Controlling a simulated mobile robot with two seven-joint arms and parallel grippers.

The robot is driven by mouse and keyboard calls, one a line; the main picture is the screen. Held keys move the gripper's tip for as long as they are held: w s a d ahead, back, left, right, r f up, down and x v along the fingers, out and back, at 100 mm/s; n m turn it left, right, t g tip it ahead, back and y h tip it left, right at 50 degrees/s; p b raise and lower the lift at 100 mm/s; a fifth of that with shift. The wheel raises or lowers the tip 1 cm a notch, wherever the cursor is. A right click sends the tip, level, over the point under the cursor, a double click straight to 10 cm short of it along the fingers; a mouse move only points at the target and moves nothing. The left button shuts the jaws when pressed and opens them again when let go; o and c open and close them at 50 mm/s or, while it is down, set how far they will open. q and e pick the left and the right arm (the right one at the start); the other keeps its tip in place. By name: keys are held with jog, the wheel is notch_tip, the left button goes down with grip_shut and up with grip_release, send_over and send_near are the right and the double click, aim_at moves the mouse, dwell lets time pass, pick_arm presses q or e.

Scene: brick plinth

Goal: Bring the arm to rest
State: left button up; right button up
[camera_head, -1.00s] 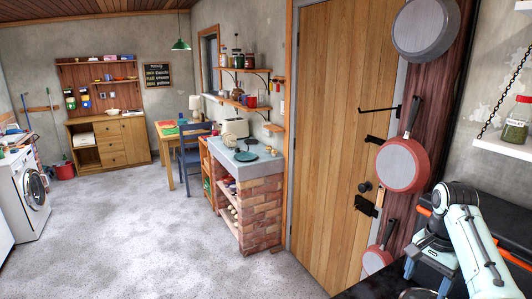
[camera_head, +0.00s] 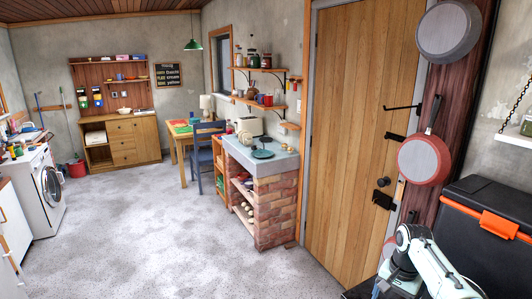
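My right arm (camera_head: 428,264), white and dark, shows at the bottom right, bent with its rounded joint uppermost. Its gripper cannot be made out; the lower part of the arm runs out of the picture. My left arm and gripper are not in view. The brick plinth (camera_head: 275,215) stands against the right wall, left of the door. Its grey top (camera_head: 283,165) carries a dark green plate (camera_head: 262,154) and several small items.
A black box with an orange latch (camera_head: 492,219) stands close to my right arm. Pans, one of them red (camera_head: 425,160), hang beside the wooden door (camera_head: 350,130). A washing machine (camera_head: 48,190) stands at the left. The grey floor (camera_head: 145,235) between is clear.

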jog(key=s+a+f+n+y, duration=0.15)
jog(key=a+f, duration=0.25)
jog(key=f, duration=0.5)
jog(key=s+a+f+n, duration=0.1)
jog(key=s+a+f, duration=0.25)
jog(key=f, duration=0.65)
jog(key=s+a+f+n+y, duration=0.1)
jog(key=a+f+n, duration=0.1)
jog(key=a+f, duration=0.5)
jog(key=s+a+f, duration=0.3)
jog(key=s+f, duration=0.3)
jog(key=s, duration=0.6)
jog(key=s+a+f, duration=0.3)
jog(key=s+f, duration=0.4)
jog(key=s, duration=0.5)
jog(key=shift+s+y, duration=0.35)
jog(key=shift+s, duration=0.05)
jog(key=shift+a+n, duration=0.1)
jog(key=shift+n, duration=0.15)
jog(key=c, duration=0.6)
jog(key=shift+o, duration=0.2)
